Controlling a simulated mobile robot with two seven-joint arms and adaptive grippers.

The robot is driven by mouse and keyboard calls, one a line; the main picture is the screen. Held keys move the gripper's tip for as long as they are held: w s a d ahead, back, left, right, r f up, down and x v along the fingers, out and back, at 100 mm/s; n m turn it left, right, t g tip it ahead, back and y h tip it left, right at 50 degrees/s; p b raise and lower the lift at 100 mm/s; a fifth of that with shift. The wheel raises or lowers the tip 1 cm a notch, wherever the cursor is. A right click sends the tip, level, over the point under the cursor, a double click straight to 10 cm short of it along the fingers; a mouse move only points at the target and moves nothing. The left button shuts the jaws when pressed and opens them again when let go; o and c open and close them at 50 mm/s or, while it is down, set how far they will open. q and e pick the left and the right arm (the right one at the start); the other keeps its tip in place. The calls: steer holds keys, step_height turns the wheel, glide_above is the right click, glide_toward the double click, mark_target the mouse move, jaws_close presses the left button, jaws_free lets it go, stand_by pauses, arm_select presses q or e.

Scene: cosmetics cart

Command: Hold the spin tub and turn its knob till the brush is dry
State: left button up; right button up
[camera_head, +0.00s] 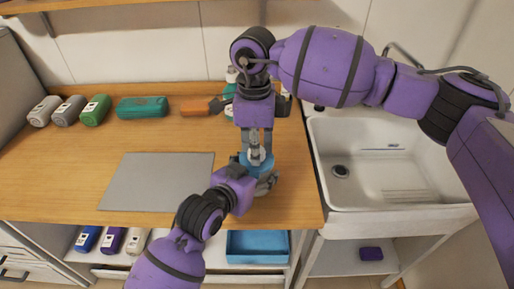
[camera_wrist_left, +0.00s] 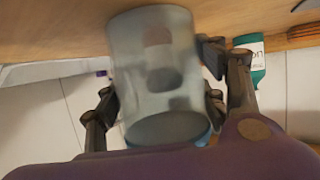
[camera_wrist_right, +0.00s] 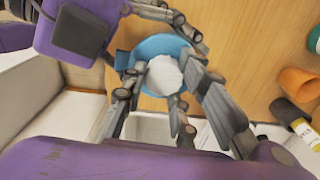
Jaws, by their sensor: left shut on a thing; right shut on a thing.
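The spin tub is a translucent grey cylinder (camera_wrist_left: 155,60) in the left wrist view, with blurred dark shapes inside that I cannot make out as the brush. Its blue lid (camera_wrist_right: 150,47) shows in the right wrist view with a ribbed white knob (camera_wrist_right: 164,76) at its centre. My left gripper (camera_wrist_left: 162,85) is shut around the tub's side, one finger on each side; in the head view it reaches in from the front. My right gripper (camera_head: 258,147) points down from above and is shut on the knob. The fingers partly hide the lid (camera_head: 252,168).
A grey mat (camera_head: 155,182) lies left of the tub on the wooden counter. Bottles, a teal case (camera_head: 142,107) and an orange item (camera_head: 195,107) line the back. A white sink (camera_head: 385,160) is on the right. A blue tray (camera_head: 258,247) is on the shelf below.

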steer(key=m, duration=0.4)
steer(key=shift+s+a+f+m, duration=0.15)
steer(key=shift+s+a+m, duration=0.05)
steer(key=shift+s+m, duration=0.1)
steer(key=m, duration=0.3)
steer(key=shift+w+a+m, duration=0.15)
steer(key=shift+m, duration=0.15)
steer(key=m, duration=0.4)
steer(key=shift+w+a, duration=0.1)
steer(key=shift+a, duration=0.05)
jaws_close()
jaws_free()
steer(key=m, duration=0.4)
steer(key=shift+w+a+m, duration=0.1)
steer(key=shift+w+m, duration=0.1)
steer(key=shift+m, duration=0.1)
steer(key=o, duration=1)
steer(key=shift+w, duration=0.2)
